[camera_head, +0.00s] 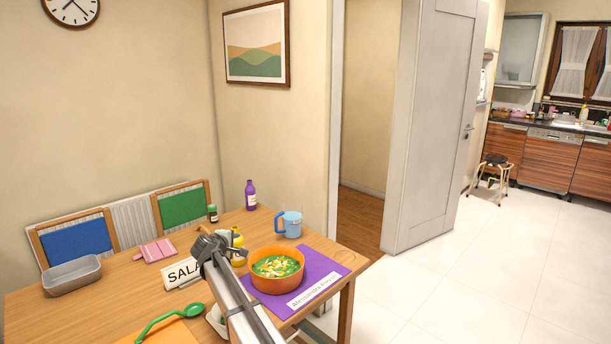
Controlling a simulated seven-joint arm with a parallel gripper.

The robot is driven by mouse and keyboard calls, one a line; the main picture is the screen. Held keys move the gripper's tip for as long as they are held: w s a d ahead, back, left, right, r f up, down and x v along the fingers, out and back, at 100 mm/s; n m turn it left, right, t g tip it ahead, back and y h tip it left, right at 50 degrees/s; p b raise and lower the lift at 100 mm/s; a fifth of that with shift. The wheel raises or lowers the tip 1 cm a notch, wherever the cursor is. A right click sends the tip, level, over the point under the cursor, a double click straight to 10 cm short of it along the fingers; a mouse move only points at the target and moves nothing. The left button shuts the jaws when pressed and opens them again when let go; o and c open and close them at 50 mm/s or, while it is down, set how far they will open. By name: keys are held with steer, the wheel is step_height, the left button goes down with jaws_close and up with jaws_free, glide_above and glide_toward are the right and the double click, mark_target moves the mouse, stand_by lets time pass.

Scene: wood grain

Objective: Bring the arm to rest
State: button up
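My arm (240,306) rises from the bottom edge over the wooden table (122,297). My gripper (208,246) is at its upper end, left of an orange pot (278,284) of green food. The gripper is seen small and from behind, and its fingers cannot be made out, so I cannot tell whether it is open or shut. No held object shows. The arm and gripper hide part of a white sign (183,272) reading "SALA" and part of a yellow bottle (238,243).
The pot stands on a purple mat (322,266) with a name card (313,291). A blue mug (288,224), purple bottle (250,195), grey tray (72,275) and green ladle (170,320) are on the table. Two chairs stand behind it. The floor (470,265) right of the table is clear.

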steer(key=s+d+f+n+g+h, duration=0.1)
steer(key=d+f+h, duration=0.15)
steer(key=d, duration=1.05)
steer(key=s+d+f+g+h, duration=0.1)
steer(key=s+d+f+h, duration=0.15)
steer(key=d, duration=1.05)
steer(key=s+d+f+m+g, duration=0.2)
steer(key=s+d+f, duration=0.2)
steer(key=d+f, duration=0.25)
steer(key=s+d+f+m+g, duration=0.1)
steer(key=s+d+f+g, duration=0.2)
steer(key=s+d+f, duration=0.3)
steer(key=s+d+f+m+g+y, duration=0.1)
steer(key=s+d+f+m+g, duration=0.2)
steer(key=s+f, duration=0.95)
steer(key=s+d+f+m+g+y, duration=0.2)
steer(key=s+d+f+m+g, duration=0.15)
steer(key=s+f, duration=0.9)
steer(key=s+a+f+m+g+y, duration=0.1)
steer(key=s+f+m+g+y, duration=0.1)
steer(key=s, duration=1.3)
steer(key=s+a+f+m+g+y, duration=0.1)
steer(key=s+f+m, duration=0.4)
steer(key=s, duration=1.1)
steer(key=shift+a+f+m+g+y, duration=0.15)
steer(key=shift+a+m+g+y, duration=0.25)
steer(key=shift+g+y, duration=0.65)
